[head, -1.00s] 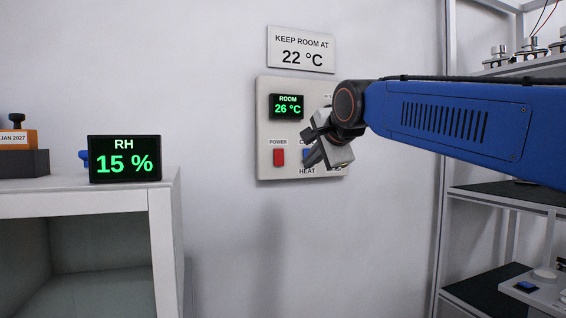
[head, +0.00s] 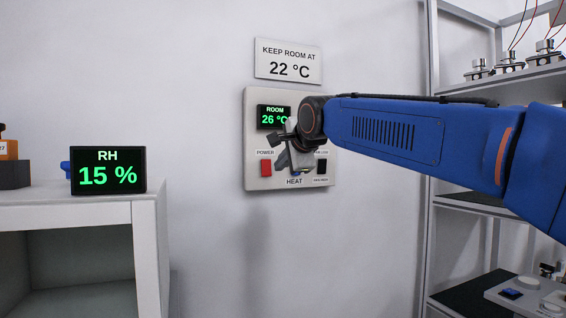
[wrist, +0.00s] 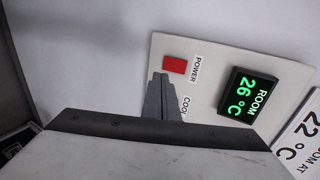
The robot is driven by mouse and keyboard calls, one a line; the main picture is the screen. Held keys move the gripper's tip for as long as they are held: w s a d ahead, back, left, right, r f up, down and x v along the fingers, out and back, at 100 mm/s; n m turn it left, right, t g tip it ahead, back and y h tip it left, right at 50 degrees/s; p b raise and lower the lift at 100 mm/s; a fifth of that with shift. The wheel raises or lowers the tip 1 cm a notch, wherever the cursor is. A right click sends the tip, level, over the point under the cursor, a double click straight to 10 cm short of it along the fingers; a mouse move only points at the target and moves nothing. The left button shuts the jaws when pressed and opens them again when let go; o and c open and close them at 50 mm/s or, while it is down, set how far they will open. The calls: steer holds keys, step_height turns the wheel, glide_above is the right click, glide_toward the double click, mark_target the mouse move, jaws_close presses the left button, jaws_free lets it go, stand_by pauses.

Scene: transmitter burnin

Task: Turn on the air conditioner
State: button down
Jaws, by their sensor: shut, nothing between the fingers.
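The air conditioner's wall panel (head: 252,140) is pale grey, with a green display (head: 273,117) reading ROOM 26 °C. Its red POWER switch (head: 266,168) is at the lower left and also shows in the wrist view (wrist: 175,65). A blue switch (head: 295,173) between the COOL and HEAT labels is mostly hidden behind my gripper (head: 281,169). A dark switch (head: 321,166) is at the lower right. My gripper is shut and empty in front of the panel, just right of the red switch. In the wrist view its fingertips (wrist: 160,76) appear beside that switch; contact cannot be told.
A sign (head: 288,62) above the panel reads KEEP ROOM AT 22 °C. A white cabinet (head: 100,213) at left carries an RH 15 % display (head: 108,170). A metal shelf rack (head: 431,200) with equipment stands at right. The wall below the panel is clear.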

glide_toward(267, 175)
steer(key=f+x, duration=0.1)
steer(key=x, duration=0.4)
steer(key=shift+w+a+r, duration=0.15)
steer(key=shift+w+a, duration=0.1)
steer(key=shift+w, duration=0.15)
steer(key=shift+w, duration=0.1)
steer(key=shift+w+a, duration=0.1)
steer(key=shift+w, duration=0.05)
